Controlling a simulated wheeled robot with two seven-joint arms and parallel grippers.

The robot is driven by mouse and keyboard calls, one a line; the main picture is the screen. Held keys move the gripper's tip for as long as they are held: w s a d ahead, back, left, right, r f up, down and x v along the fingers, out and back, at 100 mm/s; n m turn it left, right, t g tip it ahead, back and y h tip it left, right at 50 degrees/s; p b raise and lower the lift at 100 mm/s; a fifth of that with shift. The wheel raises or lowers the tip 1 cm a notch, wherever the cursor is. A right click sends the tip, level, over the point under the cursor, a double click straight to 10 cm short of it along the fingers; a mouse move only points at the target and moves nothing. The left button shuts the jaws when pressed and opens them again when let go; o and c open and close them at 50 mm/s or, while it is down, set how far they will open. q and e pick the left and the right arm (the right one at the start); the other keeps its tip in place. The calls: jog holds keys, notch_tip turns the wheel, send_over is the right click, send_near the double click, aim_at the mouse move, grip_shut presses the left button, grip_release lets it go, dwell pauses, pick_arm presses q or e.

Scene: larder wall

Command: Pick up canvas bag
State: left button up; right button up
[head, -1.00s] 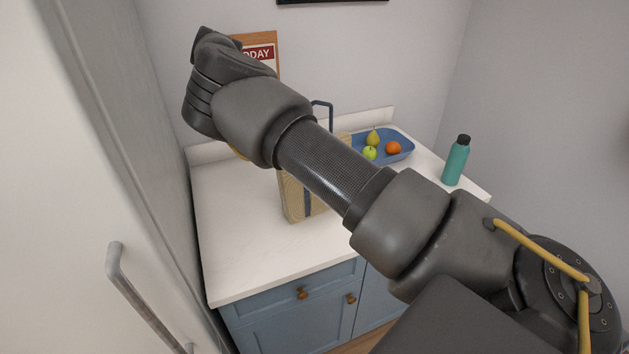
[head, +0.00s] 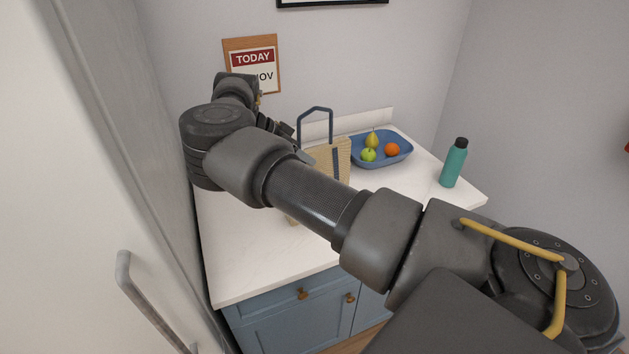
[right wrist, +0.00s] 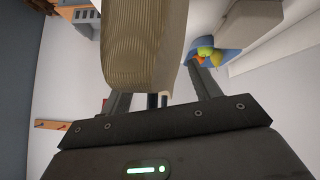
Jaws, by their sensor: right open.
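The tan canvas bag (head: 324,160) stands upright on the white counter, with a dark blue handle loop rising above it. My right arm hides its lower part in the head view. My right gripper (head: 297,146) is just left of the bag's top, near the handle, and partly hidden by my own wrist. In the right wrist view the bag (right wrist: 145,45) fills the upper middle and covers part of the fingers. My right gripper is open, and a dark strip of handle shows between its fingers. I cannot tell whether they touch. My left gripper is not in view.
A blue tray (head: 403,157) with a pear, a green apple and an orange fruit stands right of the bag. A teal bottle (head: 454,163) stands near the counter's right end. A tall pale door with a handle (head: 150,305) closes off the left. The front counter (head: 240,265) is clear.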

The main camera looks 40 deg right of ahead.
jog(key=shift+a, duration=0.1)
jog(key=c, duration=0.4)
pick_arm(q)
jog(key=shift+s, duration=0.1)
pick_arm(e)
grip_shut()
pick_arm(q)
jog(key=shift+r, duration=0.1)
pick_arm(e)
jog(key=shift+r, duration=0.15)
